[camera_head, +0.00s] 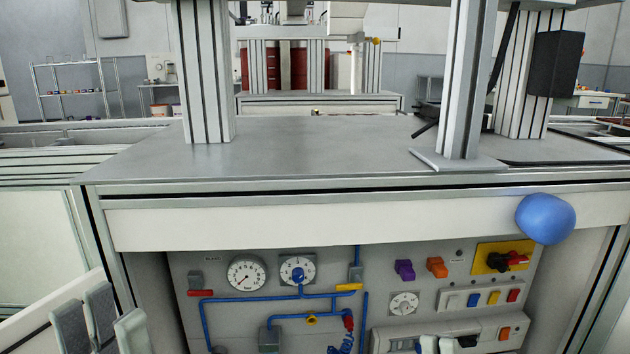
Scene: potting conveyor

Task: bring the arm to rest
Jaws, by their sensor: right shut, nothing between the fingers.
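Several pale grey finger parts of my left gripper (100,322) show at the lower left, in front of the machine's left side. The picture cuts it off at the bottom, and I cannot tell whether it is open or shut. The rest of both arms is hidden below the picture.
A grey metal worktop (300,150) with upright posts spans the middle. Below its white front beam (300,223) is a panel with gauges (246,274), blue pipes and switches (483,297). A blue rounded object (545,219) overlaps the beam at right. The worktop's centre is clear.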

